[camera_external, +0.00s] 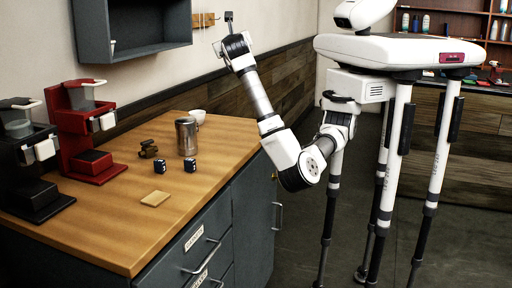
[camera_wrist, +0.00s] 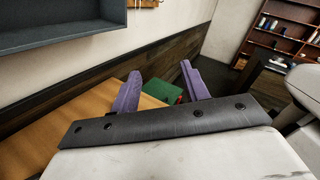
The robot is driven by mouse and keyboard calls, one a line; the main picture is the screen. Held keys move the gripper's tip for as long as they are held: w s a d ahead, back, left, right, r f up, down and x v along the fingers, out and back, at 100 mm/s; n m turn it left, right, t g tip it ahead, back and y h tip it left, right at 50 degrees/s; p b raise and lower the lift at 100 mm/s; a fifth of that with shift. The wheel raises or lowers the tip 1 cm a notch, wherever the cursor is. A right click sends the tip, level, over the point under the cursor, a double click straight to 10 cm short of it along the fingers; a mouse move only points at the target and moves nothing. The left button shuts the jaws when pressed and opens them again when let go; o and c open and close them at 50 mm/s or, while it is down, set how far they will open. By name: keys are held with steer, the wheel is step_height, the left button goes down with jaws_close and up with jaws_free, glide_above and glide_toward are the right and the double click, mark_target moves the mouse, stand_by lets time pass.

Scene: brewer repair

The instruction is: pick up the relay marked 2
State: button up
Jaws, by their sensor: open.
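Two small dark blue blocks with white marks, which look like the relays, stand on the wooden counter (camera_external: 230,140). One is the left block (camera_external: 160,167), the other the right block (camera_external: 190,165). Their marks are too small to read, so I cannot tell which one is marked 2. My gripper (camera_external: 222,46) is raised high above the back of the counter, well apart from both blocks. In the wrist view my gripper (camera_wrist: 160,72) shows two purple fingers spread apart with nothing held between them. Neither block can be made out in the wrist view.
A metal canister (camera_external: 186,137), a brown object (camera_external: 148,149) and a white bowl (camera_external: 198,115) stand near the blocks. A flat tan square (camera_external: 155,198) lies in front. Red (camera_external: 84,130) and black (camera_external: 28,155) brewers stand left. A wall cabinet (camera_external: 130,30) hangs above.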

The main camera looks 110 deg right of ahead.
steer(key=w+d+f+n+t+y, duration=0.2)
steer(key=w+d+f+t+y, duration=0.1)
steer(key=w+f+y, duration=0.45)
steer(key=n+t+y+p, duration=0.2)
steer(key=n+y, duration=0.4)
steer(key=y, duration=0.4)
glide_above(191, 160)
steer(key=f, duration=1.8)
steer(key=shift+w+d+f, duration=0.1)
steer(key=shift+d+f, duration=0.05)
steer(key=shift+d, duration=0.1)
steer(key=shift+a+f+p, duration=0.1)
steer(key=shift+f+p, duration=0.85)
steer(key=shift+f, duration=2.1)
jaws_close()
